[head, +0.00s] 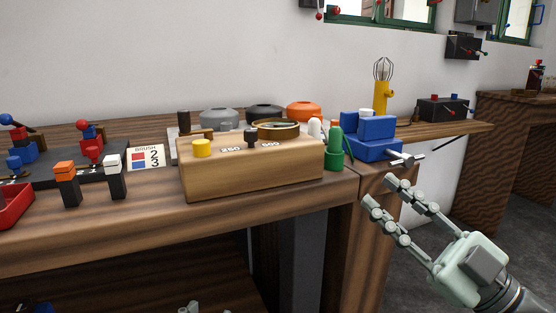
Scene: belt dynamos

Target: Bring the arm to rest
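My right gripper (378,190) comes in from the lower right, pale green-grey with two jointed fingers. Its fingers are spread apart with nothing between them. It is in front of the bench's right part, below and near the blue vise (375,143), and I see no contact.
A wooden block (250,174) with a yellow knob stands on the wooden bench (300,203). A green bottle-like piece (334,150) stands beside it. A red tray (14,207) and brush-like pieces (67,184) are at left. The floor at far right is clear.

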